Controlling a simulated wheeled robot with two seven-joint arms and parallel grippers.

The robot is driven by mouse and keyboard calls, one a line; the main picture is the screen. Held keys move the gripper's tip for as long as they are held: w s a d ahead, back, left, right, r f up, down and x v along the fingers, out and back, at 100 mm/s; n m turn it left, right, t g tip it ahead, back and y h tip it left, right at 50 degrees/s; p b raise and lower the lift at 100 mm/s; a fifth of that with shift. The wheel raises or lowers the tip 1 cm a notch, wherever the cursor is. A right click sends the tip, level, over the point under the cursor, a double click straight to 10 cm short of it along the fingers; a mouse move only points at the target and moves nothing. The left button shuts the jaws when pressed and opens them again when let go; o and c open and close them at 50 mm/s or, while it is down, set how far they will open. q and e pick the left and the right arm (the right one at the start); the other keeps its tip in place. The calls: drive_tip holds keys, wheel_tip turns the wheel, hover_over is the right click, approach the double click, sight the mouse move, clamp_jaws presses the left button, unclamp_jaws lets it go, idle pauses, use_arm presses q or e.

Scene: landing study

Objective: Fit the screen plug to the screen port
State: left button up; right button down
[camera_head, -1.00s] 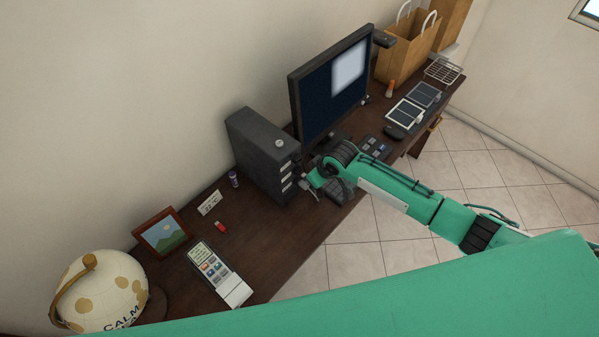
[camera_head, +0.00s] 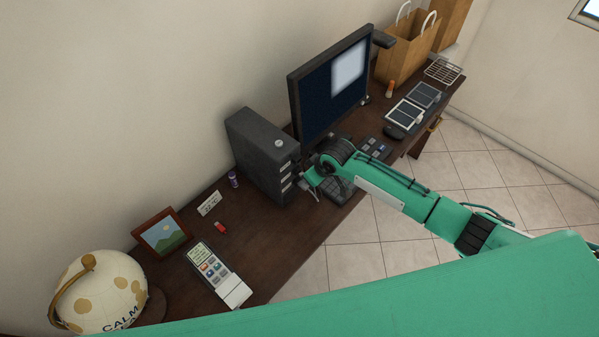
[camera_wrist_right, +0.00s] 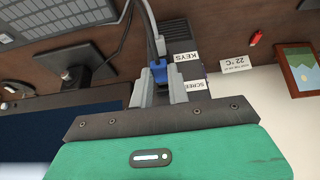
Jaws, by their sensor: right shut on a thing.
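My right gripper (camera_head: 308,184) is at the front face of the dark computer tower (camera_head: 262,150). In the right wrist view, the right gripper (camera_wrist_right: 162,80) is shut on a blue plug (camera_wrist_right: 159,68) with a grey cable (camera_wrist_right: 152,30) running up from it. The tower's white KEYS label (camera_wrist_right: 187,57) and partly hidden SCREEN label (camera_wrist_right: 195,86) lie just right of the plug. The screen port itself is hidden, so I cannot tell whether the plug touches it. My left gripper is not in view.
The monitor (camera_head: 330,88) stands right of the tower, with a keyboard (camera_head: 340,190) in front. A red stick (camera_head: 221,228), a picture frame (camera_head: 162,233) and a globe (camera_head: 100,290) are at the left. The desk (camera_head: 262,235) between the red stick and tower is mostly clear.

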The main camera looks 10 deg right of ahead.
drive_tip(key=shift+w+a, duration=0.45)
drive_tip(key=shift+w, duration=0.2)
idle(0.8)
drive_tip(key=c, duration=1.3)
unclamp_jaws()
drive_tip(key=shift+b+v, duration=2.25)
drive_tip(key=shift+v, duration=4.65)
